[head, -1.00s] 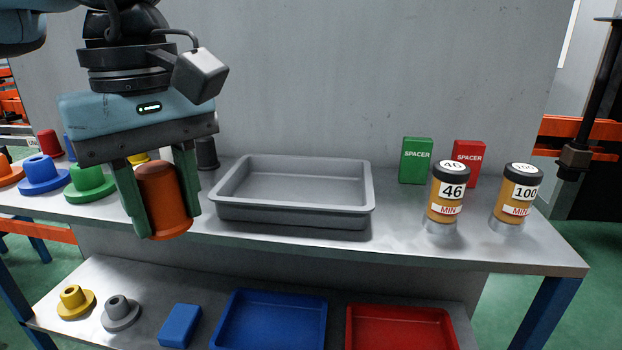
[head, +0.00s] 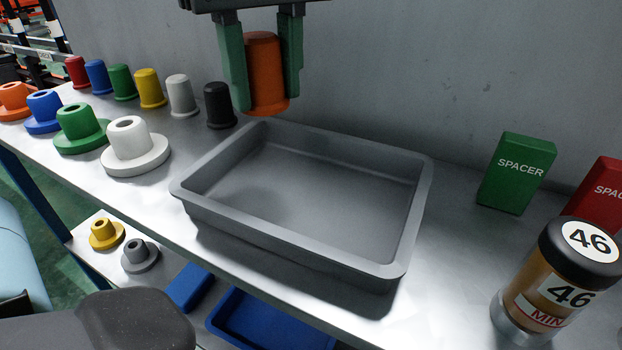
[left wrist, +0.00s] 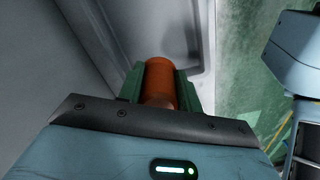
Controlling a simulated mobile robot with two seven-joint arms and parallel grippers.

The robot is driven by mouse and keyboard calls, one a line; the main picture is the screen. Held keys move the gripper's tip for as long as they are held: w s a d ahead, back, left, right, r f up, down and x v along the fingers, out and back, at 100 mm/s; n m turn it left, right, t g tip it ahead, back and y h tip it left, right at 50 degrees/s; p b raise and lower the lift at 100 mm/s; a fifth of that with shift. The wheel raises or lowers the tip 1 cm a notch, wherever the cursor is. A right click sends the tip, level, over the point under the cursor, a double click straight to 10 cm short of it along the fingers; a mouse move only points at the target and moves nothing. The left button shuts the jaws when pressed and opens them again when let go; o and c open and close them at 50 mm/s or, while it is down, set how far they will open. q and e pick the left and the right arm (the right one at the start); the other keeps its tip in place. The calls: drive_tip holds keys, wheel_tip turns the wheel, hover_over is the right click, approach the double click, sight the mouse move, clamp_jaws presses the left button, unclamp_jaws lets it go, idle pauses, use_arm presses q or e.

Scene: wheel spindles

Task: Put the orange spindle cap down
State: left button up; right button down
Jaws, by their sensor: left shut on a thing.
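The orange spindle cap (head: 266,75) is upright between the green fingers of my left gripper (head: 264,80), which is shut on it. It is held in the air, over or just behind the back left corner of the grey tray (head: 420,205) in the head view. The cap (left wrist: 160,82) also shows between the fingers in the left wrist view, with the tray (left wrist: 198,45) beyond it. The tray is empty. My right gripper is not in view.
A row of caps, including a black one (head: 219,106) and a white one (head: 182,96), stands left of the tray. Flanged spindles, including a white one (head: 134,147), stand before them. A green spacer box (head: 516,173) and a jar marked 46 (head: 560,280) stand right.

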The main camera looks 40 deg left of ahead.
use_arm(q)
drive_tip(key=b, duration=0.2)
hover_over(276, 189)
wheel_tip(276, 189, down, 6)
drive_tip(key=shift+r, duration=0.15)
drive_tip(key=shift+f, duration=0.45)
wheel_tip(276, 189, down, 3)
drive_tip(key=shift+f+b, duration=0.1)
drive_tip(key=shift+b, duration=0.5)
